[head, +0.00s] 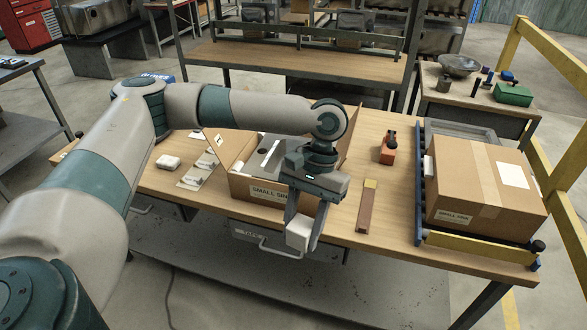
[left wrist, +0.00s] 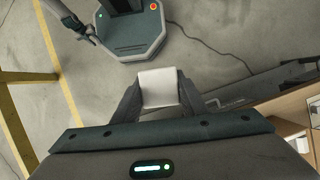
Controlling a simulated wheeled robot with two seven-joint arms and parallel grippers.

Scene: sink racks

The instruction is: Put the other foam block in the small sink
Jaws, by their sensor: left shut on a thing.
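My left gripper (head: 304,244) is shut on a white foam block (head: 297,232). It holds the block in front of the table's front edge, just right of and nearer than the open cardboard box (head: 248,188) labelled for a small sink. In the left wrist view the block (left wrist: 160,88) sits between both fingers, above the floor. Grey and white contents (head: 266,146) show inside the box, partly hidden by my left arm. Another white block (head: 168,162) lies on the table at left. A dark gripper, likely my right one (left wrist: 78,28), shows small in the left wrist view.
An orange-red tool (head: 387,150) and a brown strip (head: 367,208) lie between the boxes. Small packets (head: 205,162) lie left of the open box.

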